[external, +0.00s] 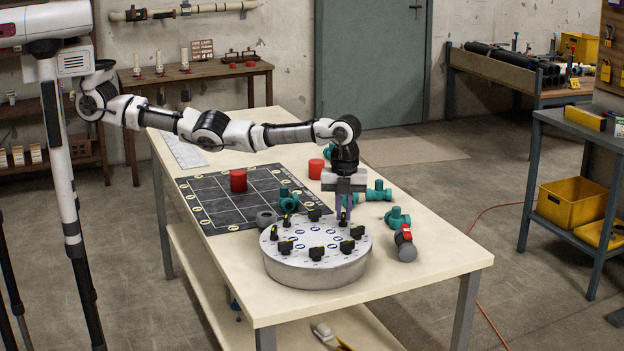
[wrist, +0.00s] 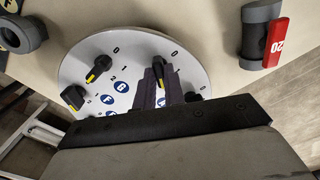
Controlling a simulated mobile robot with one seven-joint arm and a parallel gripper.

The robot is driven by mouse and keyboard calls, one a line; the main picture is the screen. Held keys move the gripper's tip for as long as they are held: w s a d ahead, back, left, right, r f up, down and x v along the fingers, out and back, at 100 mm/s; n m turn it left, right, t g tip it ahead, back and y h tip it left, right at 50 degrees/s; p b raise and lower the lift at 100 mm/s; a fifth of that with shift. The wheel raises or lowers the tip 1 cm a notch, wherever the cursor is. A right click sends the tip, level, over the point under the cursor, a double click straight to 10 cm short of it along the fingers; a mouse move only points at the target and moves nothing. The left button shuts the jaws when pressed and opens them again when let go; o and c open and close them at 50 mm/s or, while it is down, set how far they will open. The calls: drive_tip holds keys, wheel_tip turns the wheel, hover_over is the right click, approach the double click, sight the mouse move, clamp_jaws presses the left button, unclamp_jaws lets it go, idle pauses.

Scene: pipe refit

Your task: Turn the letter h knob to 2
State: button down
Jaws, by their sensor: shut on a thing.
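A round grey knob plate (external: 285,275) stands on the table, with several black knobs with yellow pointer marks around its rim. My gripper (external: 343,213) points straight down at the plate's back right edge, its fingers shut on a black knob there. In the wrist view the fingers (wrist: 165,90) reach down around this knob, which they partly hide. Two free knobs, one upper (wrist: 98,68) and one lower (wrist: 73,97), show to the left. I cannot read the held knob's letter or setting.
A black gridded mat (external: 215,205) lies left of the plate, with a red cylinder (external: 238,181) on it. Teal pipe fittings (external: 379,191) lie behind the plate. A grey valve with a red handle (external: 405,243) lies close right. The table's front right corner is clear.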

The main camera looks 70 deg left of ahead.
sight(343, 214)
drive_tip(key=shift+r, duration=0.1)
idle(0.4)
drive_tip(key=c, duration=1.5)
unclamp_jaws()
wheel_tip(343, 214, up, 14)
drive_tip(key=shift+f+b, duration=0.15)
drive_tip(key=shift+b, duration=1.05)
